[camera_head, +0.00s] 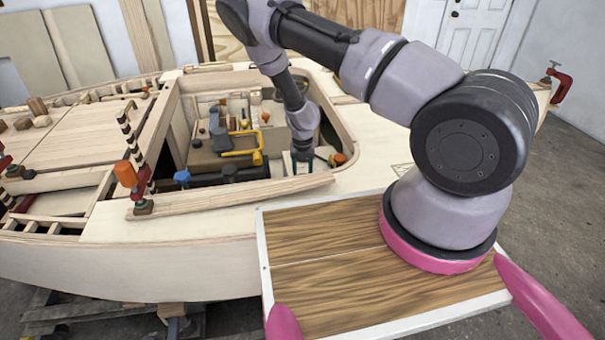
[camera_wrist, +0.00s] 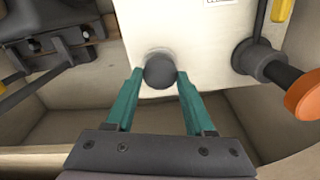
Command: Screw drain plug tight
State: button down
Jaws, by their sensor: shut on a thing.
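The drain plug (camera_wrist: 160,71) shows in the wrist view as a dark round knob low on the face of a white box (camera_wrist: 200,40). My gripper (camera_wrist: 160,78) has its two teal fingers on either side of the plug, shut on it. The plug sits against the box; its thread is hidden, so I cannot tell how far in it is. In the head view my gripper (camera_head: 302,165) reaches down into the hull's cockpit, and the plug is too small to make out there.
Right of the plug, a dark fitting with an orange knob (camera_wrist: 308,95) sticks out. A dark mechanism (camera_wrist: 55,40) lies at left. The cockpit coaming (camera_head: 235,198) surrounds my arm. A yellow handle (camera_head: 243,150) and a blue knob (camera_head: 182,177) stand inside the cockpit.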

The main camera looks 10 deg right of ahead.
jog(key=shift+w+r, duration=0.1)
jog(key=shift+c, duration=1.3)
grip_release()
notch_tip(320, 180, up, 11)
